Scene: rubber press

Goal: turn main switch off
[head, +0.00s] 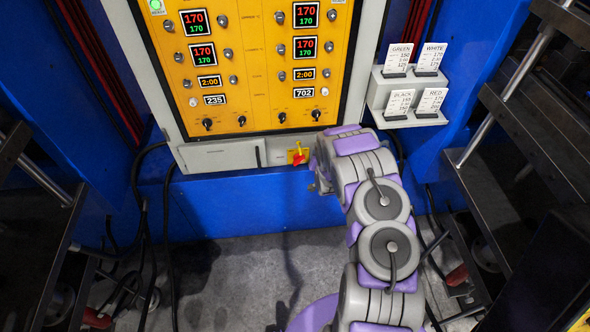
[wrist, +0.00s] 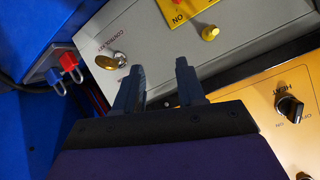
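The main switch (head: 299,156), a red handle on a yellow plate, is at the lower right of the press's control panel in the head view. In the wrist view, its yellow plate (wrist: 190,11) with an "ON" label is cut off by the top edge. A bit of red and a yellow knob show there. My gripper (wrist: 160,66) is open and empty, its two dark fingers apart. The plate lies beyond the fingertips, up and to the right, with no contact visible. In the head view my arm hides the fingers, just right of and below the switch.
A control key lock (wrist: 111,61) is beyond the left finger. Red and blue padlocks (wrist: 68,61) hang at the left. A yellow heat panel with a black knob (wrist: 289,108) is at the right. Card holders (head: 408,95) are right of the panel; dark racks stand both sides.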

